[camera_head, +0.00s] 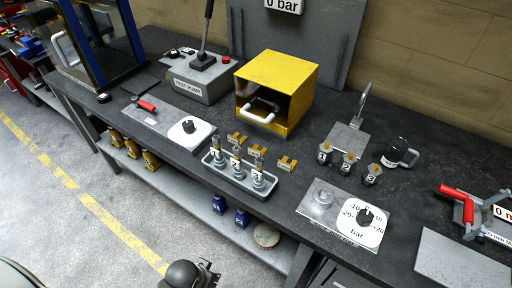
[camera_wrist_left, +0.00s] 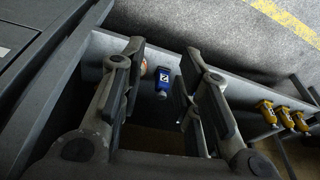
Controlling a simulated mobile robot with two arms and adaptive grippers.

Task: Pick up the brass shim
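I cannot tell for certain which thing is the brass shim. Small brass-yellow pieces lie on the bench around the grey tray: one behind it (camera_head: 236,138), one beside that (camera_head: 257,151) and one to the right (camera_head: 286,163). A round tan disc (camera_head: 266,235) lies on the lower shelf, and part of it may show behind a finger in the left wrist view (camera_wrist_left: 144,66). My left gripper (camera_head: 207,270) is low in front of the bench, apart from all of these. Its fingers (camera_wrist_left: 165,55) are spread with nothing held between them. My right gripper is not in view.
Blue bottles (camera_head: 219,204) and yellow bottles (camera_head: 150,160) stand on the lower shelf (camera_head: 190,190). The grey tray (camera_head: 225,176) holds several numbered fittings. A yellow box (camera_head: 277,80), a test pump (camera_head: 197,78) and a gauge plate (camera_head: 345,215) occupy the bench. The floor in front is clear.

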